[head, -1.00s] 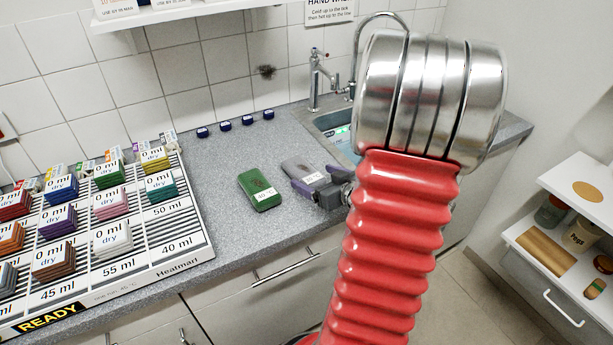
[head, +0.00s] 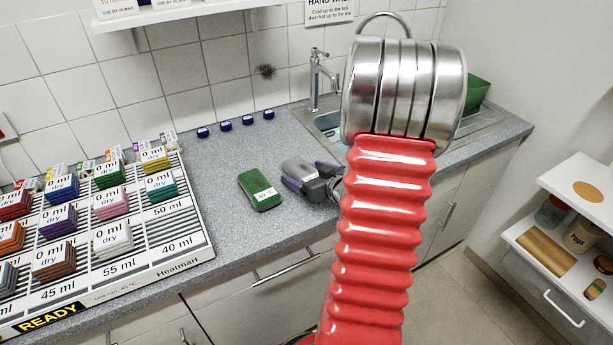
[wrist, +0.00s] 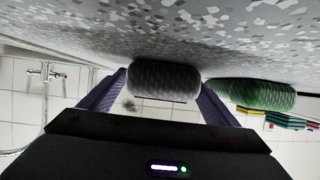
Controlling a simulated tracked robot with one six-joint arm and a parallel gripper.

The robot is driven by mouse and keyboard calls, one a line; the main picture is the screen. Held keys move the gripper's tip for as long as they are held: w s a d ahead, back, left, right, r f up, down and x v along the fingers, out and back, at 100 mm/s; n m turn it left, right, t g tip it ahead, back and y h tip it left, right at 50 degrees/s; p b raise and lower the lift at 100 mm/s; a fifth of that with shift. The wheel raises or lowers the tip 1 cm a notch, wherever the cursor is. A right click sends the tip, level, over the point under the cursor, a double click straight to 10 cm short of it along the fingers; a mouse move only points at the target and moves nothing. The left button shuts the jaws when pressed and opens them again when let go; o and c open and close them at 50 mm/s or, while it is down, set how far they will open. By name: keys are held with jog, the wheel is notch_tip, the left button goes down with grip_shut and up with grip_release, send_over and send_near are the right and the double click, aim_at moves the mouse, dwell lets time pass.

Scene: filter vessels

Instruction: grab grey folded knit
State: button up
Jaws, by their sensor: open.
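The grey folded knit (head: 299,168) lies on the speckled worktop, just right of a green folded knit (head: 260,190). My gripper (head: 303,182) is low over the worktop at the grey knit, with its purple fingers open. In the wrist view, the grey knit (wrist: 165,80) sits between the tips of the two spread fingers (wrist: 160,98). I cannot tell whether either finger touches it. The green knit (wrist: 250,93) is just outside the right-hand finger in that view. My red arm and metal wrist hide part of the sink.
The worktop (head: 215,235) is clear in front of the green knit. A white heated rack (head: 185,235) with stacks of coloured folded cloths stands on the left. Several small blue items (head: 225,125) line the wall. The sink (head: 328,122) and tap (head: 317,80) are behind right.

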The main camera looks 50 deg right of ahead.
aim_at(306, 171)
jog(key=shift+c, duration=0.2)
dwell(0.3)
jog(key=c, duration=1.1)
jog(key=shift+r, duration=0.1)
jog(key=shift+c, duration=0.2)
jog(key=shift+r, duration=4.95)
